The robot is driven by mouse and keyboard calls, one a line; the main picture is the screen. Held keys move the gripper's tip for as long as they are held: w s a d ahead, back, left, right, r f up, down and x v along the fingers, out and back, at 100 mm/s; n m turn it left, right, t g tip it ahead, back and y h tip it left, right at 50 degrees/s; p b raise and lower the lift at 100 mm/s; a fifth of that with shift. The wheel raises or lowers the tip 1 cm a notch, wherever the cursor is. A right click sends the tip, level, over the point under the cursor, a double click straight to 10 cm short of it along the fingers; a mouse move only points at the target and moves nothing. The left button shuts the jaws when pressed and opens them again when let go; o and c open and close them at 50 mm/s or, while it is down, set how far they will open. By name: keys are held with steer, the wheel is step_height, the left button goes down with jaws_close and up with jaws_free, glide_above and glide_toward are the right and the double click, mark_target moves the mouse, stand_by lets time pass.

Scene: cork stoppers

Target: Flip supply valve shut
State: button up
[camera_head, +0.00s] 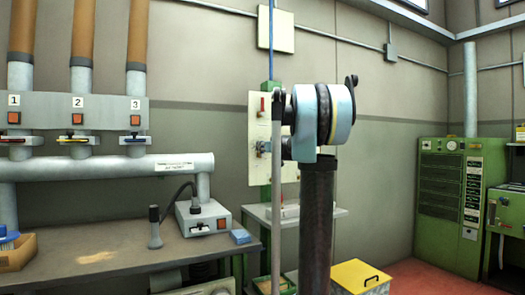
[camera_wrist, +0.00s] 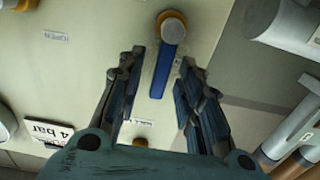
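The valve shows in the wrist view as a blue lever (camera_wrist: 160,75) on a round brass-and-grey pivot (camera_wrist: 172,27), mounted on a pale panel (camera_wrist: 90,65). The lever runs from the pivot down the picture, between my fingers. My gripper (camera_wrist: 163,57) is open, with one finger on each side of the lever and a visible gap to both. A small label on the panel, left of the lever, seems to read OPEN; another below the lever's end is too small to read. In the head view the panel (camera_head: 257,115) is partly hidden by my arm.
In the wrist view, a "4 bar" tag (camera_wrist: 48,131) sits at lower left and a grey cylinder (camera_wrist: 285,25) at upper right. In the head view, a workbench (camera_head: 110,248) with numbered pipes above stands left; a green cabinet (camera_head: 447,190) stands right.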

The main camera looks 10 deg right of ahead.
steer(key=shift+x, duration=0.9)
jaws_close()
